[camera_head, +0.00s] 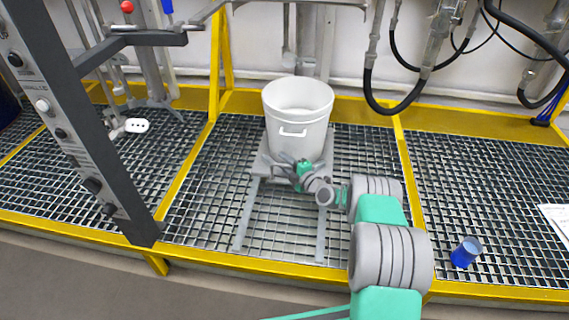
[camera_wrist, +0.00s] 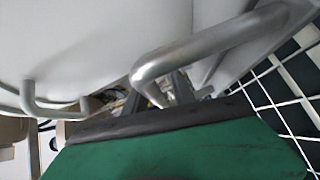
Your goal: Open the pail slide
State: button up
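A white pail (camera_head: 298,125) stands upright on the grey pail slide (camera_head: 257,165), whose two rails (camera_head: 245,215) run toward the front over the grating. My gripper (camera_head: 290,167) is low at the front of the pail, by the slide's front edge. In the wrist view, a thick bent silver bar (camera_wrist: 215,45), which looks like the slide's handle, passes in front of my gripper (camera_wrist: 165,92). The bar and the dark housing edge hide most of the fingers, so I cannot tell whether they are around the bar. The pail's wire handle (camera_wrist: 55,108) shows at left.
A dark control post (camera_head: 85,130) stands at left. Black hoses (camera_head: 390,105) hang at the back right. A blue cup (camera_head: 466,252) stands on the grating at right. Yellow frame bars (camera_head: 405,165) divide the grating. The grating between the rails is clear.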

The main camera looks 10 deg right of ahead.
grip_shut()
dwell(1.2)
